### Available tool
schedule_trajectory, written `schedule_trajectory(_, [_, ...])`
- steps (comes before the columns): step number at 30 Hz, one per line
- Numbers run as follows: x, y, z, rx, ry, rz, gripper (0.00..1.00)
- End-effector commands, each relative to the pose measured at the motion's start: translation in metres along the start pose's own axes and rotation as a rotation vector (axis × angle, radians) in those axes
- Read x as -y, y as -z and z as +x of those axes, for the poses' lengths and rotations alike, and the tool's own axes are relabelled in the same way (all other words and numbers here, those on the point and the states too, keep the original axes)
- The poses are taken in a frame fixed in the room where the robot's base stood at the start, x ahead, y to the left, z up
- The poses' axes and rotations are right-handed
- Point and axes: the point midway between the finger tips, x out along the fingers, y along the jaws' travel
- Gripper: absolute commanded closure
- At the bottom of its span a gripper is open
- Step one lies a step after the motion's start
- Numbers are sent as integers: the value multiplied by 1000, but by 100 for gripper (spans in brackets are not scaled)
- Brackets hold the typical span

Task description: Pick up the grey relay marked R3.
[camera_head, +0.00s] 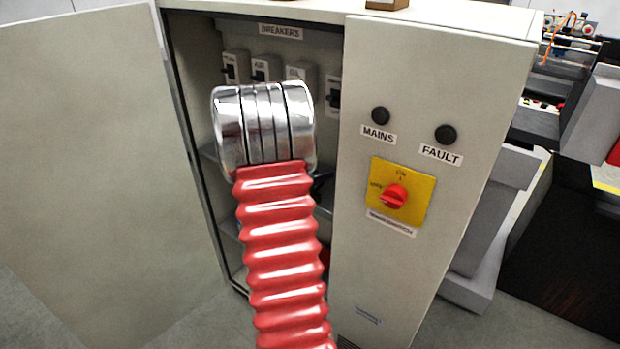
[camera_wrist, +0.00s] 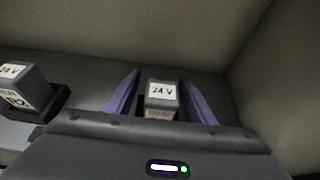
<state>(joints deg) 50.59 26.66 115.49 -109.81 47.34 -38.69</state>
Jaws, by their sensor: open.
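In the wrist view a grey relay (camera_wrist: 161,103) with a white "24 V" label on top stands between the two purple fingers of my gripper (camera_wrist: 160,76). The fingers are apart, one on each side of it, with a visible gap at each side. The marking on its front face is too dark and partly cut off by my gripper body, so I cannot read whether it is R3. In the head view the gripper and the relays are hidden behind my arm, which reaches into the open cabinet (camera_head: 440,60).
A second grey relay (camera_wrist: 22,88), marked 24 V and seemingly R2, sits in a dark socket at left in the wrist view. Cabinet walls rise behind and at right. In the head view breakers (camera_head: 236,67) line the cabinet's back, and the open door (camera_head: 90,170) stands left.

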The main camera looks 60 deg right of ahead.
Motion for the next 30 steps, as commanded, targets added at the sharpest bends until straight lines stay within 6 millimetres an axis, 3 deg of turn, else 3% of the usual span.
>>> schedule_trajectory(17, [0,0,3,-1,0,0,50])
schedule_trajectory(30, [0,0,3,-1,0,0,80])
